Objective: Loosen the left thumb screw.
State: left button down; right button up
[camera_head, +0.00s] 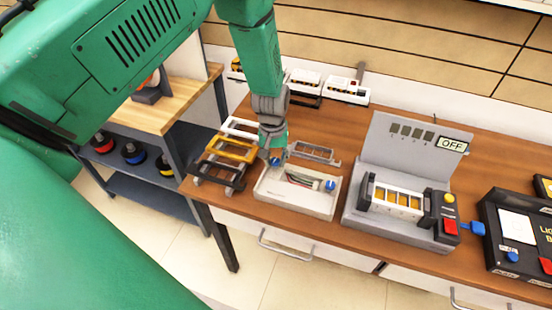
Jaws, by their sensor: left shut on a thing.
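A pale open box (293,207) sits near the front edge of the wooden table. It has a blue thumb screw at its left end, the left thumb screw (276,162), and another blue thumb screw (330,186) at its right end. Thin wires or strips lie inside the box. My left gripper (274,157) points down from above and is shut on the left thumb screw, which it partly covers. The fingertips are small and partly hidden here. My right gripper is not in view.
Stacked white, yellow and black frames (231,153) stand close to the left of the box. A grey frame (313,153) lies behind it. A grey tester with an OFF panel (415,145) stands to the right. A black box (515,235) is at far right.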

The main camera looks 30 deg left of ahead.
aim_at(273, 159)
pick_arm(q)
jog(key=shift+w+a+r+n, duration=0.25)
jog(key=shift+w+r+n, duration=0.2)
jog(key=shift+n, duration=0.45)
jog(key=c, duration=1.3)
grip_release()
jog(key=shift+s+f, duration=0.15)
jog(key=shift+s, duration=0.1)
notch_tip(273, 159, up, 12)
jog(key=shift+s+a+f, duration=0.1)
jog(key=shift+s+a, duration=0.05)
